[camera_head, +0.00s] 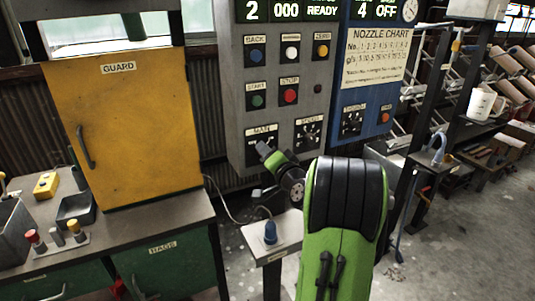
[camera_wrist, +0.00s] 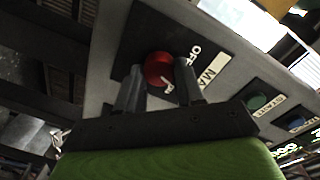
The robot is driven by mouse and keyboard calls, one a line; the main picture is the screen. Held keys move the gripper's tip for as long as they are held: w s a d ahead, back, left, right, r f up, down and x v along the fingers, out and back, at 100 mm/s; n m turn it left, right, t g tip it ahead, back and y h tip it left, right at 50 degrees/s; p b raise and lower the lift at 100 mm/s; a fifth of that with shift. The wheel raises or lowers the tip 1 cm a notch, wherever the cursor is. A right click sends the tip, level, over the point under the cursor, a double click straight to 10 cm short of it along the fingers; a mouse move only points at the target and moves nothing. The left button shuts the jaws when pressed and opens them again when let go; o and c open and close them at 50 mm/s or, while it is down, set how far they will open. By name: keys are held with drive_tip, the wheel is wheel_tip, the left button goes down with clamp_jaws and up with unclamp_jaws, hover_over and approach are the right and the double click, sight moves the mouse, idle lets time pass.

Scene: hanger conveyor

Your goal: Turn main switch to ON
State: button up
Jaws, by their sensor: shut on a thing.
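The main switch is a red knob (camera_wrist: 158,68) on a black plate with white lettering, partly hidden by my fingers in the wrist view. Its label (camera_wrist: 213,70) shows the letters "MA". In the head view the plate labelled MAIN (camera_head: 262,130) is at the lower left of the grey panel, and my gripper (camera_head: 264,150) covers its knob. My gripper (camera_wrist: 160,80) has one finger on each side of the red knob and is shut on it. A white mark shows near the knob's lower edge; I cannot tell which position the knob points to.
The grey panel carries a green START button (camera_head: 257,101), a red STOP button (camera_head: 290,96) and a SPEED dial (camera_head: 308,131) close by. A blue panel (camera_head: 375,100) adjoins on the right. A yellow guard door (camera_head: 125,120) stands left. A small stand (camera_head: 272,250) is below.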

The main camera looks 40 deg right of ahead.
drive_tip(key=m+p, duration=0.1)
drive_tip(key=m, duration=0.3)
drive_tip(key=shift+m, duration=0.3)
drive_tip(key=shift+y, duration=0.3)
drive_tip(key=o, duration=1)
drive_tip(key=shift+o, duration=0.2)
drive_tip(key=f+b+v, duration=0.1)
drive_tip(key=b+v, duration=0.1)
drive_tip(key=v, duration=1.3)
drive_tip(key=shift+s+r+b, duration=0.3)
drive_tip(key=shift+s+r, duration=0.1)
drive_tip(key=shift+r, duration=0.05)
drive_tip(key=shift+a, duration=0.1)
